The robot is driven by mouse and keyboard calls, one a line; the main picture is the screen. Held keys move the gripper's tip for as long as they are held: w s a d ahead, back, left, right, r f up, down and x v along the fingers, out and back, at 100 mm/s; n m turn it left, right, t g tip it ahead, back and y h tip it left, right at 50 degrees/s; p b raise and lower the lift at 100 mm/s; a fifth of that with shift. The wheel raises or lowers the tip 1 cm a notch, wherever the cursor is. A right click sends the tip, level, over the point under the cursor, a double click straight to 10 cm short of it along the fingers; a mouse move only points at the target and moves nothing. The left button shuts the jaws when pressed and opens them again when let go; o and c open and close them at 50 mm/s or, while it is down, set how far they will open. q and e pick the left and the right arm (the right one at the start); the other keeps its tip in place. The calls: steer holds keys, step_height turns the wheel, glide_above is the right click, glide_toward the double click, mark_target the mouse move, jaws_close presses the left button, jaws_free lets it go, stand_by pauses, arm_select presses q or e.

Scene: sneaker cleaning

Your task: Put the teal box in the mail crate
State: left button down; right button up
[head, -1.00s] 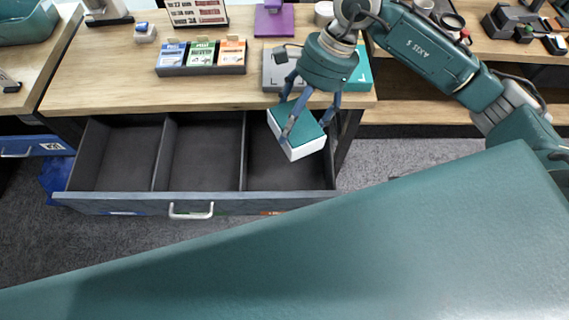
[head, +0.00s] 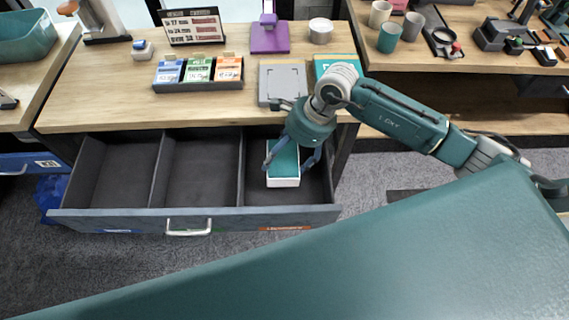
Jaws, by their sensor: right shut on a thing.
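A box with a teal top and white sides (head: 284,181) is in the right compartment of the open drawer (head: 112,214) in the head view. My right gripper (head: 289,162) is above it, shut on it with fingers on either side. The box looks level. I cannot tell if its underside touches the drawer floor. I see nothing that is clearly a mail crate; an open teal bin (head: 24,40) stands at the far left. My left gripper is out of view.
The drawer's left and middle compartments are empty. On the bench (head: 110,108) are a card rack (head: 198,87), a grey pad (head: 283,80), a teal item (head: 338,63) and a purple stand (head: 268,42). Cups (head: 389,38) stand on the right bench.

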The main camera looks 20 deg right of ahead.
mark_target(285, 166)
steer(key=shift+f, duration=2.7)
steer(key=o, duration=1.1)
steer(key=shift+r, duration=0.1)
steer(key=b+v, duration=0.1)
steer(key=v, duration=1.1)
steer(key=shift+b, duration=0.3)
steer(key=shift+d, duration=0.1)
